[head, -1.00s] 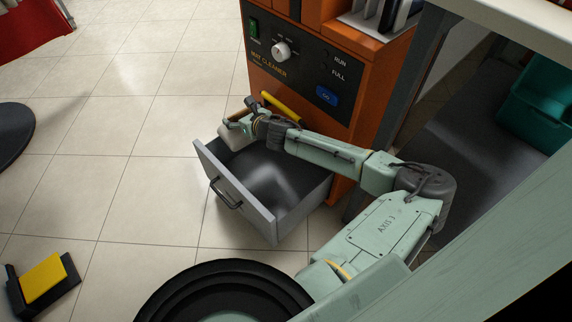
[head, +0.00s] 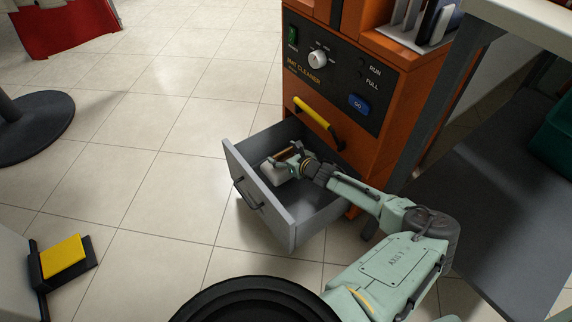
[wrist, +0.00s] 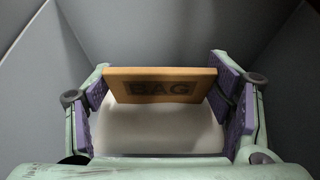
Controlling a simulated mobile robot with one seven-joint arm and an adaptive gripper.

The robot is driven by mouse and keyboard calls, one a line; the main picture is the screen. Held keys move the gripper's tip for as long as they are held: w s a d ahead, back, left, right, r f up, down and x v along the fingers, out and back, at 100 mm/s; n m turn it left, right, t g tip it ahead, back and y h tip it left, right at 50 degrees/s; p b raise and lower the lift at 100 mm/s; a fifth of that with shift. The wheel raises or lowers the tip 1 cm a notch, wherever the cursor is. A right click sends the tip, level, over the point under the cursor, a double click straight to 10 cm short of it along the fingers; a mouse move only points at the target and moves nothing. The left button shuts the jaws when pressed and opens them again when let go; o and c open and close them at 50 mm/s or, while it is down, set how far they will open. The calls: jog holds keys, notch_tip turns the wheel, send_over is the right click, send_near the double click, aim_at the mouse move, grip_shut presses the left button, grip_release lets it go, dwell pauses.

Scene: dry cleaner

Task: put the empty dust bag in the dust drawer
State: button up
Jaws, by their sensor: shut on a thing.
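The dust bag (head: 272,174) has a pale, soft-looking body and a tan collar. In the wrist view the collar (wrist: 160,75) reads "BAG", with the whitish body (wrist: 155,128) on the near side of it. My gripper (head: 287,163) is shut on the bag, its purple-padded fingers at the left and right of it. The grey dust drawer (head: 268,207) is pulled out of the orange mat cleaner. My gripper and the bag are within the drawer's walls. I cannot tell whether the bag touches the drawer floor.
The orange mat cleaner (head: 350,165) has a yellow handle (head: 313,117) above the drawer and a control panel (head: 325,70). A table with a grey leg (head: 437,98) stands at the right. A black-and-yellow object (head: 62,260) lies at the lower left. Tiled floor left of the drawer is clear.

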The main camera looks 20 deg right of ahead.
aim_at(284, 161)
jog(key=shift+f+b, duration=0.4)
jog(key=shift+f, duration=1.4)
jog(key=shift+f, duration=0.2)
jog(key=o, duration=1.6)
jog(key=shift+r, duration=0.1)
jog(key=shift+r, duration=0.15)
jog(key=shift+s+d+r, duration=0.15)
jog(key=shift+s, duration=0.15)
jog(key=p+v, duration=0.2)
jog(key=v, duration=0.9)
jog(key=shift+s+p, duration=0.15)
jog(key=shift+p, duration=0.15)
